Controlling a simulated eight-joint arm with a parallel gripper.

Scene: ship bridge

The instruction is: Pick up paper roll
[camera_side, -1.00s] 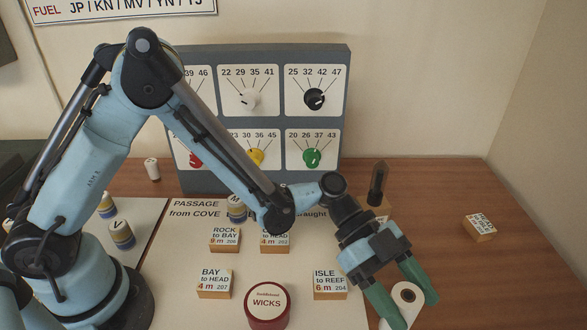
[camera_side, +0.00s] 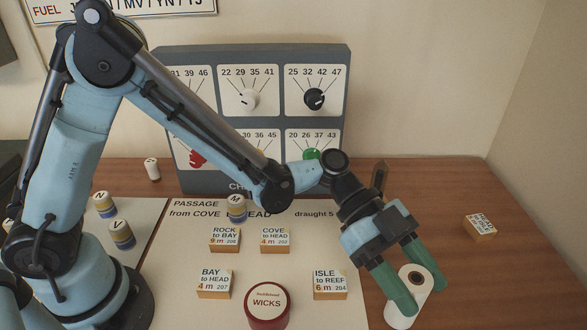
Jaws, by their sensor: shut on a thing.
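The paper roll (camera_side: 402,308) is a white cylinder with a dark-centred hole in its top end. It is at the lower right, right of the white chart sheet, tilted a little in the picture. My gripper (camera_side: 418,294) has its two green fingers shut on the roll, one on each side near its top. The roll's lower end is close to the picture's bottom edge. I cannot tell for sure whether it touches the table.
A dial panel (camera_side: 255,120) stands behind. A lone block (camera_side: 480,228) lies right. Wooden table (camera_side: 520,290) is clear at the far right.

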